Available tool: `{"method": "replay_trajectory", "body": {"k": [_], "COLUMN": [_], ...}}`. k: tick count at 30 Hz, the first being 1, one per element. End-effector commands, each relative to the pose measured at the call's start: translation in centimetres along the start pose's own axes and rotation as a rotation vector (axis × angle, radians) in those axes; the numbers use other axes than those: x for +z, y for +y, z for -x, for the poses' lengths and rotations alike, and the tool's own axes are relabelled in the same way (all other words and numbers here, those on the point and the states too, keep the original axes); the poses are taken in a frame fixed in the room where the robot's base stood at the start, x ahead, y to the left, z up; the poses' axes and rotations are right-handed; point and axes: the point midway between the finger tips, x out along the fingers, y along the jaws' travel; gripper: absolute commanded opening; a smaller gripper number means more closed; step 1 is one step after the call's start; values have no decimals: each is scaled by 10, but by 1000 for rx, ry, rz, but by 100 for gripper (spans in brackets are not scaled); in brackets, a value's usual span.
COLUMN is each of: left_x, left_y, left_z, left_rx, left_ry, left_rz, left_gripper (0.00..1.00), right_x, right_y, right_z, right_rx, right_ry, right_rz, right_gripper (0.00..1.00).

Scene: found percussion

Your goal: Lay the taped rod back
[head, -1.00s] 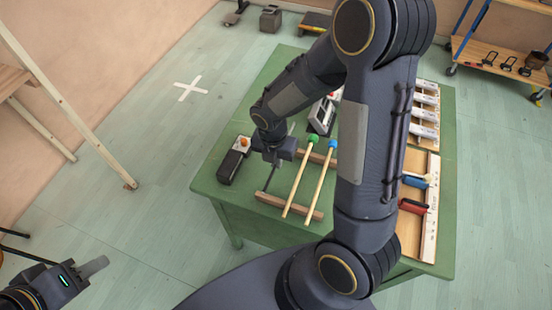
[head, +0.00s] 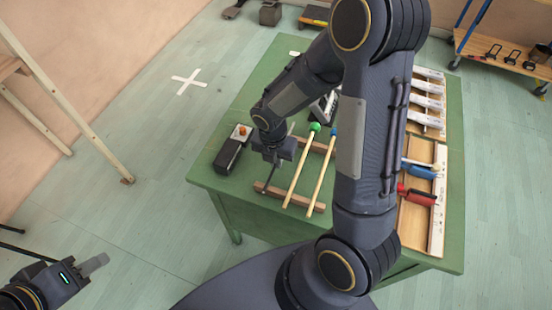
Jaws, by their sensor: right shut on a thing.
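My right gripper (head: 275,158) is shut on a thin dark rod (head: 270,178), which I take to be the taped rod. The rod slants down from the fingers to the front wooden rail (head: 290,199) of a low rack, left of two pale sticks. Whether it touches the rail I cannot tell. One stick has a green head (head: 315,127), the other a blue head (head: 333,132); both lie across the rails. The rod's upper part and any tape are hidden or too small to see. My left gripper (head: 95,264) is off the table at lower left; its jaw opening is unclear.
Red (head: 416,196) and blue (head: 420,172) handled things lie in a wooden tray at right. My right arm covers the table's middle.

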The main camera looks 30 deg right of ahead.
Motion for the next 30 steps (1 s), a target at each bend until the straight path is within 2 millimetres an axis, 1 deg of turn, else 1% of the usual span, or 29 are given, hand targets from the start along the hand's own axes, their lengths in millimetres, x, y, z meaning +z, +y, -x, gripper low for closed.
{"method": "replay_trajectory", "body": {"k": [9, 17, 18, 23, 30], "left_x": [2, 2, 2, 2, 2], "left_y": [-2, -2, -2, -2, -2], "left_z": [-4, -3, -3, -3, -3], "left_rx": [0, 0, 0, 0, 0], "left_ry": [0, 0, 0, 0, 0], "left_rz": [0, 0, 0, 0, 0], "left_gripper": [36, 36, 36, 36, 36], "right_x": [0, 0, 0, 0, 0], "right_y": [0, 0, 0, 0, 0], "right_z": [-6, -6, -6, -6, -6], "right_rx": [0, 0, 0, 0, 0], "right_ry": [0, 0, 0, 0, 0], "right_rz": [0, 0, 0, 0, 0], "right_gripper": [0, 0, 11, 32, 32]}}
